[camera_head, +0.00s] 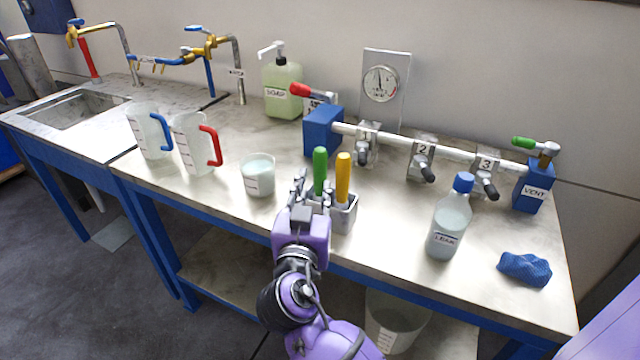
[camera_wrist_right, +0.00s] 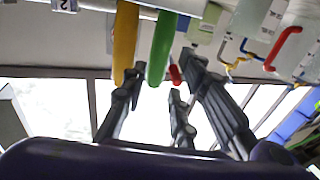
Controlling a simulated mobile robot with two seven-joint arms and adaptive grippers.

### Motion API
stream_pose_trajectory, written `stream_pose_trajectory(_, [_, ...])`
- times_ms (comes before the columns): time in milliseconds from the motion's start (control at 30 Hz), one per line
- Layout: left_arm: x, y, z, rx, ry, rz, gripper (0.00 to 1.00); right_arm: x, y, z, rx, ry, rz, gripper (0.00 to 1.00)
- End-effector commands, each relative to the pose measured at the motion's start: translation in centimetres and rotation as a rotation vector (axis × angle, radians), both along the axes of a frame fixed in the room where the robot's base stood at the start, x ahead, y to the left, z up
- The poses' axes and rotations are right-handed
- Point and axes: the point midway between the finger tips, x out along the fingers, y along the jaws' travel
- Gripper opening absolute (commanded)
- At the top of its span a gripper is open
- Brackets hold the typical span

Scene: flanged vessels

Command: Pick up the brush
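Two upright handles, one green (camera_head: 320,165) and one yellow (camera_head: 343,175), stand in a grey metal holder (camera_head: 344,218) near the bench's front edge. They look like brush handles, but their lower ends are hidden in the holder, so I cannot tell which is the brush. My right gripper (camera_head: 309,191) is at the holder's front left, close to the green handle. In the right wrist view its fingers (camera_wrist_right: 157,100) are spread and empty. The green handle (camera_wrist_right: 161,50) shows between them in the picture, with the yellow handle (camera_wrist_right: 124,45) by the left finger. My left gripper is out of view.
A beaker (camera_head: 258,175) stands left of the holder, with two jugs (camera_head: 192,145) beyond. A blue-capped bottle (camera_head: 450,222) and a blue cloth (camera_head: 524,269) are to the right. A valve pipe (camera_head: 395,136) runs behind. Bare bench top lies between holder and bottle.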

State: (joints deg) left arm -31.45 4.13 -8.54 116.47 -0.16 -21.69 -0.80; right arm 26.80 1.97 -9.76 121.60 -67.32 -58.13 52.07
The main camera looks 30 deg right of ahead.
Motion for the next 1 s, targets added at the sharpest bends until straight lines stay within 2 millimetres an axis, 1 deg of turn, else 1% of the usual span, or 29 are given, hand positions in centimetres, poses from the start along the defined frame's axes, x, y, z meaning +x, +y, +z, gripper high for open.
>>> stream_pose_trajectory(33, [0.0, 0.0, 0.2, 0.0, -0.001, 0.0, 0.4, 0.5, -0.4, 0.3, -0.003, -0.003, -0.001, 0.27])
stream_pose_trajectory(233, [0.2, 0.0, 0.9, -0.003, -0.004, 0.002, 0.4, 2.8, -2.1, 0.4, -0.007, -0.004, 0.0, 0.27])
stream_pose_trajectory(400, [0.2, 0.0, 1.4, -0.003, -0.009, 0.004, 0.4, 4.5, -3.2, 0.1, -0.003, -0.001, 0.001, 0.27])
stream_pose_trajectory(500, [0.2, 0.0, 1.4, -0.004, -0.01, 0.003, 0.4, 4.8, -3.4, 0.0, -0.001, 0.001, 0.002, 0.27])
stream_pose_trajectory(667, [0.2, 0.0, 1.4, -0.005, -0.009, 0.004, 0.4, 4.7, -3.4, -0.2, -0.001, 0.002, 0.002, 0.27])
stream_pose_trajectory(700, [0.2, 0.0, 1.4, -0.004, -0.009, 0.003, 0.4, 4.7, -3.4, -0.2, -0.001, 0.002, 0.002, 0.24])
stream_pose_trajectory(900, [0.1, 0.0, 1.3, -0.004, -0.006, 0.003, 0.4, 4.7, -3.4, -0.2, -0.001, 0.002, 0.002, 0.0])
stream_pose_trajectory(1000, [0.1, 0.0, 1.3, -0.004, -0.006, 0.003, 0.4, 4.7, -3.4, -0.1, -0.002, 0.001, 0.002, 0.0])
